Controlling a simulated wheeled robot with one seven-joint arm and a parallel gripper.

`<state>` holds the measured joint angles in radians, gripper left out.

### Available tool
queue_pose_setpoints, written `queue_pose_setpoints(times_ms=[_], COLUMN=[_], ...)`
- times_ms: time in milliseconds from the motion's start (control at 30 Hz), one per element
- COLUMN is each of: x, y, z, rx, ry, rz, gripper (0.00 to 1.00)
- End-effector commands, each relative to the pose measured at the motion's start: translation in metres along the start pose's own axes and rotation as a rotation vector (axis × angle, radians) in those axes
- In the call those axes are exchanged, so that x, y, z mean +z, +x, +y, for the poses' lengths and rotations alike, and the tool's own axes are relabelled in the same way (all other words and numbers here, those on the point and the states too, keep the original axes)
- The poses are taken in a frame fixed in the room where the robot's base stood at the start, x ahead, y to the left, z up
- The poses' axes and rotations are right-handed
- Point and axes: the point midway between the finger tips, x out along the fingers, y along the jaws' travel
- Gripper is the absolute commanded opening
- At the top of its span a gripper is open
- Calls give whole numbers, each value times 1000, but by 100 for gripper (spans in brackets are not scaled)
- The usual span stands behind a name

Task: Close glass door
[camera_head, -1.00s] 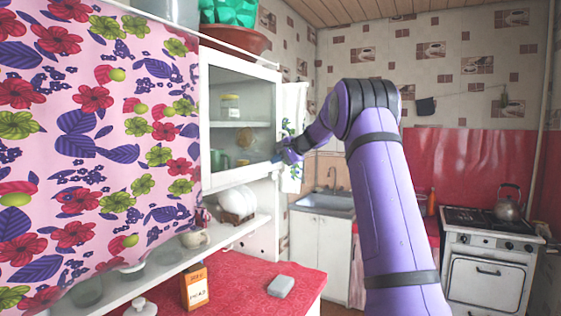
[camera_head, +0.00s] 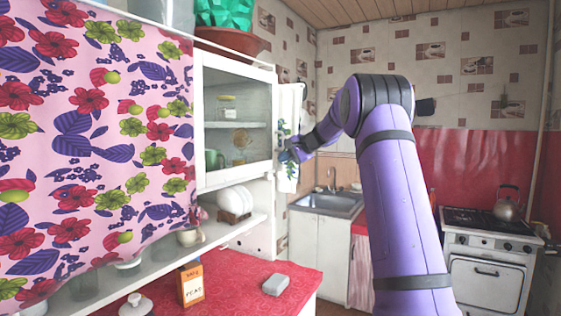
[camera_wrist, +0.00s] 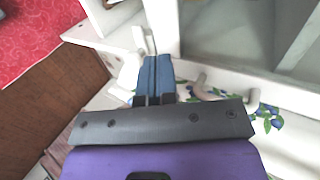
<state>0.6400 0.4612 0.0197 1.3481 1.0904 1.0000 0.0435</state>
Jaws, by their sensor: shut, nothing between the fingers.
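The glass door (camera_head: 237,176) has a white frame and a see-through pane. It is on the white wall cabinet, right of the flowered curtain, with a green mug and jars visible behind the glass. It looks almost flush with the cabinet, but I cannot tell whether it is fully closed. My gripper (camera_head: 283,155) is at the right edge of the door frame, low on it. In the wrist view my gripper's blue fingers (camera_wrist: 153,72) are together and empty, close against white frame parts. Whether they touch the door is unclear.
A white shelf (camera_head: 225,232) with plates and a cup runs below the cabinet. A red-covered counter (camera_head: 235,283) holds a box and a grey block. A patterned towel (camera_head: 289,165) hangs just behind my gripper. The sink and stove stand further right.

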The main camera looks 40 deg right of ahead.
Motion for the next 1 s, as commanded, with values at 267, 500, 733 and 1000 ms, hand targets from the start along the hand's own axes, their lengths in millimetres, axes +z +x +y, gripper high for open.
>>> queue_pose_setpoints(times_ms=[267, 500, 733, 1000], x=[1, 2, 2, 22], y=[-45, -77, -85, -82], z=[0, 1, 1, -4], rx=[1, 2, 2, 25], ry=[1, 0, 0, -24], rz=[0, -1, -2, -15], gripper=[0, 0, 0, 0])
